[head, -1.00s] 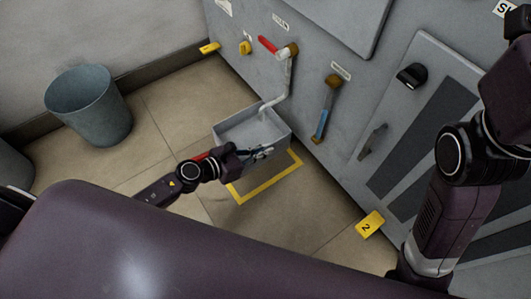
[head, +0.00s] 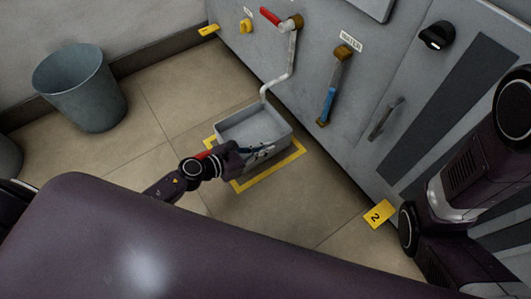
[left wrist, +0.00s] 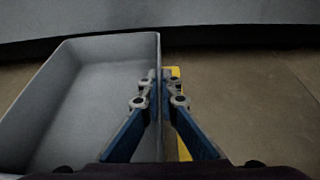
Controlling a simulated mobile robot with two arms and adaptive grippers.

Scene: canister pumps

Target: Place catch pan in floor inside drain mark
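The catch pan (head: 285,132) is a grey open rectangular tray, seen empty. My left gripper (head: 262,152) is shut on its near side wall. The left wrist view shows the blue fingers (left wrist: 160,92) on both sides of the pan's right wall (left wrist: 155,55). The drain mark (head: 272,172) is a yellow outline on the floor; the pan covers most of its inside, and its left, near and right edges show around the pan. I cannot tell whether the pan's base touches the floor. My right arm shows at the right, its gripper out of view.
A grey pipe (head: 280,80) with a red-handled valve (head: 270,16) comes down from the grey cabinet (head: 385,60) above the pan's back. A blue-handled valve (head: 327,105) is beside it. A grey bucket (head: 80,90) stands left. A yellow marker (head: 378,214) reading 2 lies right.

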